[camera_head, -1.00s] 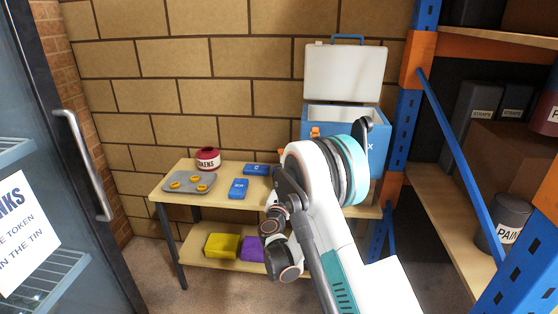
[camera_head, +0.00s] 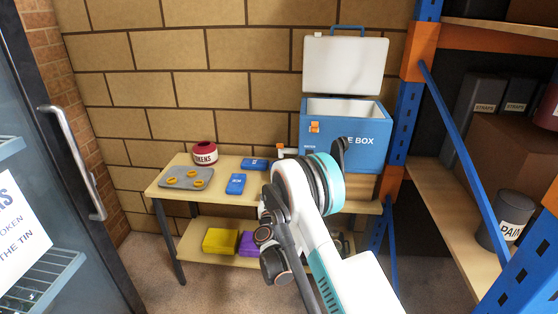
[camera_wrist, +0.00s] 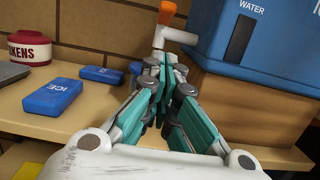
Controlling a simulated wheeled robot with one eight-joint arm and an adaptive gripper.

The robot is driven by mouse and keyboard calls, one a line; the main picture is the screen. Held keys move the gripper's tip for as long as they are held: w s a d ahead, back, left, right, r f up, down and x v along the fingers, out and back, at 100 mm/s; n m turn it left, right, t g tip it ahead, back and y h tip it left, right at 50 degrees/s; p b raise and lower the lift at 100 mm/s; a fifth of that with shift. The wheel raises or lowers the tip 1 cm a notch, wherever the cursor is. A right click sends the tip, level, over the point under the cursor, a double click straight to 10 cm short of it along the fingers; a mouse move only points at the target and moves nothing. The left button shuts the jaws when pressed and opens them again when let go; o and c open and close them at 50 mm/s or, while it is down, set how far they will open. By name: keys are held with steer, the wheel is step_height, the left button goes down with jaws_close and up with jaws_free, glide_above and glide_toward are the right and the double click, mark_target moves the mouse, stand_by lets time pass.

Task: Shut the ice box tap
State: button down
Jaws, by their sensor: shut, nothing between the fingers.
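The blue ice box (camera_head: 345,134) stands at the right end of the wooden table with its white lid (camera_head: 345,65) raised. Its white tap (camera_wrist: 176,38) sticks out from the box's left side in the wrist view, with an orange handle (camera_wrist: 167,13) pointing up. In the head view the tap (camera_head: 290,152) is small and partly hidden by my arm. My gripper (camera_wrist: 165,65) is shut and empty, its fingertips just below and in front of the tap in the wrist view. I cannot tell whether they touch it. The fingertips are hidden in the head view.
Blue ice packs (camera_wrist: 52,97) (camera_head: 254,164), a red token tin (camera_head: 204,153) and a grey tray (camera_head: 187,178) lie left on the table. The box sits on a wooden block (camera_wrist: 250,108). A shelf rack (camera_head: 408,110) stands right, a glass-door cabinet (camera_head: 60,160) left.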

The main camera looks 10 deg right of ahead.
mark_target(280, 146)
steer(key=w+d+r+b, duration=0.3)
steer(key=w+r, duration=0.1)
steer(key=w, duration=0.6)
steer(key=shift+d+r+b, duration=0.15)
steer(key=shift+r+b, duration=0.25)
